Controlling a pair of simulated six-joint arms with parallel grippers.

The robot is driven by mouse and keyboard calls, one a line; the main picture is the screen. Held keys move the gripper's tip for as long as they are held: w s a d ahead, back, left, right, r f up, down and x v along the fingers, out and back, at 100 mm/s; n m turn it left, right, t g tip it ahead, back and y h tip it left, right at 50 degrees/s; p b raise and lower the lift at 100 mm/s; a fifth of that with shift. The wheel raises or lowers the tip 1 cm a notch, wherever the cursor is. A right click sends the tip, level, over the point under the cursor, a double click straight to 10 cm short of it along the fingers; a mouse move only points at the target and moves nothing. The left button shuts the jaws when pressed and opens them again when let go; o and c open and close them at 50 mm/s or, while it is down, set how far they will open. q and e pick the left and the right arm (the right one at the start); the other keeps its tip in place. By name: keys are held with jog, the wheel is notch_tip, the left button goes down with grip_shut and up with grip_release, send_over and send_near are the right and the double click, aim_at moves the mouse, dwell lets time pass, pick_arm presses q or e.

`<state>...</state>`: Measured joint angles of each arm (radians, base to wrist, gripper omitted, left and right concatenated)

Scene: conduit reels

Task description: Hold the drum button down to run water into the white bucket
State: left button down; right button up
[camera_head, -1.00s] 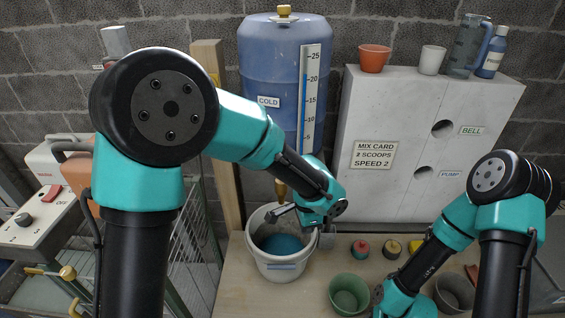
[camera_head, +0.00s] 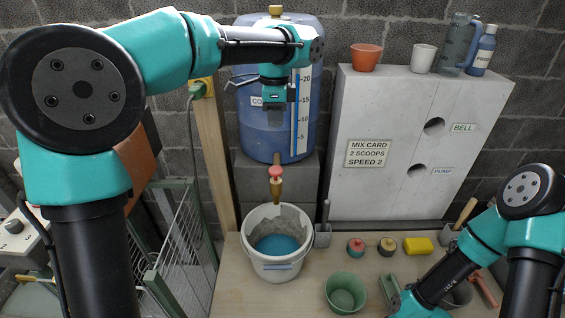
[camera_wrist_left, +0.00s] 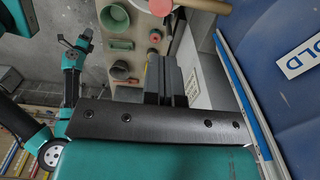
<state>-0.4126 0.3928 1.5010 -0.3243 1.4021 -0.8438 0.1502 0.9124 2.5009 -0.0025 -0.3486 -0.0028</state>
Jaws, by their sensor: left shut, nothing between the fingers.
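The blue drum (camera_head: 262,132), labelled COLD, stands on grey blocks at the back. Its brass tap has a red button (camera_head: 276,172) on top, which also shows at the top of the wrist view (camera_wrist_left: 160,6). The white bucket (camera_head: 272,266) stands upright below the tap with blue water (camera_head: 277,245) in it. I see no stream from the tap. My left gripper (camera_head: 277,117) is shut and empty, in front of the drum and above the button, apart from it. Its dark fingers show in the wrist view (camera_wrist_left: 170,88). My right gripper is low at the right; its fingers are not clear.
A green pot (camera_head: 345,293), two small jars (camera_head: 356,246), a yellow sponge (camera_head: 418,245) and a scoop (camera_head: 323,233) lie right of the bucket. The grey panel (camera_head: 395,110) stands behind. A wooden post (camera_head: 216,150) rises left of the drum.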

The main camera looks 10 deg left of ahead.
aim_at(276, 170)
pick_arm(q)
jog(key=shift+f, duration=0.15)
notch_tip(276, 170, down, 13)
jog(key=shift+f, duration=0.35)
dwell(0.6)
jog(key=shift+f, duration=0.1)
jog(key=shift+f, duration=1)
jog(key=shift+s+f, duration=0.15)
dwell(5.1)
